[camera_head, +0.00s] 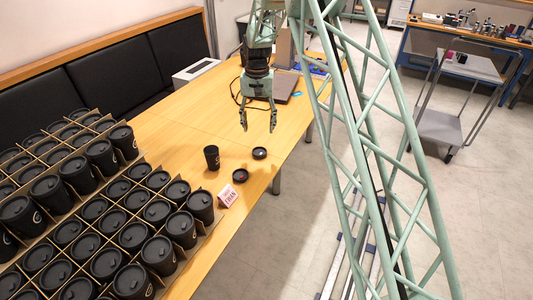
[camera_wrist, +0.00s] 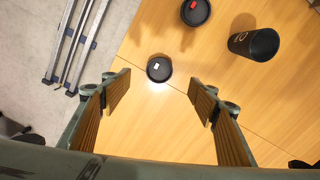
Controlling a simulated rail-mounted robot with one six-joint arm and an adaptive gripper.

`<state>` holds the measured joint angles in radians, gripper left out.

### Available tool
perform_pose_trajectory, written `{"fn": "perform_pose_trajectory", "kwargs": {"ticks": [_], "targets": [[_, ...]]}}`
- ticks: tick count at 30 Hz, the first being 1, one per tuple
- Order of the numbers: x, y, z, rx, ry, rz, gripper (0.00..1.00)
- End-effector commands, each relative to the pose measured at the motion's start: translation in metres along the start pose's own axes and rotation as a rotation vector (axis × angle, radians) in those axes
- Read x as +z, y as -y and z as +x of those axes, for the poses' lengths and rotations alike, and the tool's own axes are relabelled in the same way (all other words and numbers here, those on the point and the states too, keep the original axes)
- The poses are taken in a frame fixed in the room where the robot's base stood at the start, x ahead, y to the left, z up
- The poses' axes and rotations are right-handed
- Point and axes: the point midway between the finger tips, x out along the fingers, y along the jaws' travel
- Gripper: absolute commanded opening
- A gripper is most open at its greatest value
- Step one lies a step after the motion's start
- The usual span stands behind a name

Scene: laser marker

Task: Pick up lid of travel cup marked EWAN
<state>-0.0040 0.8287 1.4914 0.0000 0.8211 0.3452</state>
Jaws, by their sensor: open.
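A small sign (camera_head: 228,195), apparently reading EWAN, stands on the wooden table near the crate of cups. A black travel cup (camera_head: 212,157) stands open behind it; it also shows in the wrist view (camera_wrist: 258,46). Two round black lids lie flat on the table: one with a red mark (camera_head: 240,175), at the top of the wrist view (camera_wrist: 195,12), and one with a white mark (camera_wrist: 159,68), farther back in the head view (camera_head: 260,153). My gripper (camera_head: 258,127) is open and empty above the table. In the wrist view the white-marked lid appears between its fingers (camera_wrist: 160,95), beyond the tips.
A divided crate (camera_head: 135,247) full of lidded black cups fills the left front. A laptop (camera_head: 283,87) and a black cable lie behind my gripper. The table's right edge is close to the lids. Bare table lies left of my gripper.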

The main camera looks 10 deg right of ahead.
Motion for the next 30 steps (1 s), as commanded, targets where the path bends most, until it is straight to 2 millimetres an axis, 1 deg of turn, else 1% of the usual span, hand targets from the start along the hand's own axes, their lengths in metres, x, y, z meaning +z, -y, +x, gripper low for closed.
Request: {"fn": "perform_pose_trajectory", "kwargs": {"ticks": [10, 14, 20, 30], "targets": [[0.000, 0.000, 0.001, 0.000, 0.000, 0.000, 0.55], [0.000, 0.000, 0.004, 0.000, 0.001, 0.000, 0.55], [0.000, 0.000, 0.022, 0.001, 0.003, 0.000, 0.55], [0.000, 0.000, 0.066, 0.001, 0.002, 0.000, 0.55]]}}
